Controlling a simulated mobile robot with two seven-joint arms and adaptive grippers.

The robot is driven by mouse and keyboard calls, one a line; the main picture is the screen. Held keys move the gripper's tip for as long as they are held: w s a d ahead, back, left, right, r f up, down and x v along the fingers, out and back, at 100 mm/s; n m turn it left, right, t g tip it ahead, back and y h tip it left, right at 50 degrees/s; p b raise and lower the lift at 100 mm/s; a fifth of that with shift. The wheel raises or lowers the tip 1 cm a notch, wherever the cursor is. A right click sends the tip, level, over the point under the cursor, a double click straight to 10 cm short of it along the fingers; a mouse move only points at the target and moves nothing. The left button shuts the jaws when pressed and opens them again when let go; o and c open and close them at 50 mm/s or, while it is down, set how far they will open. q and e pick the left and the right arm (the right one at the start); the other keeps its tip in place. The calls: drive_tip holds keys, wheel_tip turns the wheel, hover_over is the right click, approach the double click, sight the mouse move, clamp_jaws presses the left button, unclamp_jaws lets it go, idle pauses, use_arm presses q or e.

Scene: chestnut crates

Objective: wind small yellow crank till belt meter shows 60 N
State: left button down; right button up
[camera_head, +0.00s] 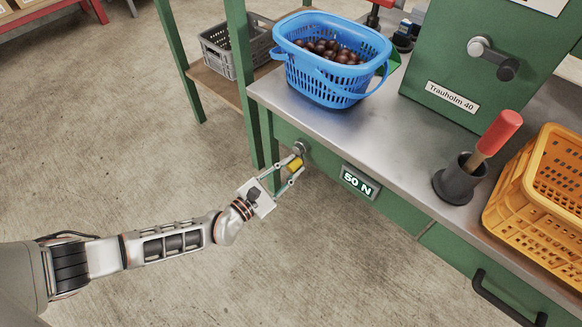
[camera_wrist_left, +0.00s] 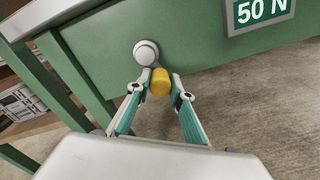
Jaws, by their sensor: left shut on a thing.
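The small yellow crank knob (camera_head: 295,165) sits on the green front of the bench, beside a round grey hub (camera_head: 301,147). My left gripper (camera_head: 291,169) is shut on the yellow knob. The left wrist view shows the two fingers on either side of the yellow knob (camera_wrist_left: 160,83), below and to the right of the hub (camera_wrist_left: 146,52). The belt meter (camera_head: 360,181) on the bench front reads 50 N; it also shows in the left wrist view (camera_wrist_left: 260,11). My right gripper is not in view.
A blue basket of chestnuts (camera_head: 300,75) stands on the metal benchtop (camera_head: 400,135). A green machine labelled Trauholm 40 (camera_head: 455,70), a red-handled tool in a dark holder (camera_head: 460,180) and an orange crate (camera_head: 510,195) are to the right. Floor in front is clear.

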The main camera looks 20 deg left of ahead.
use_arm(q)
drive_tip(key=c, duration=1.8)
unclamp_jaws()
drive_tip(key=shift+s, duration=0.15)
drive_tip(key=v, duration=1.1)
drive_tip(key=shift+s+a, duration=0.25)
drive_tip(key=shift+s, duration=0.1)
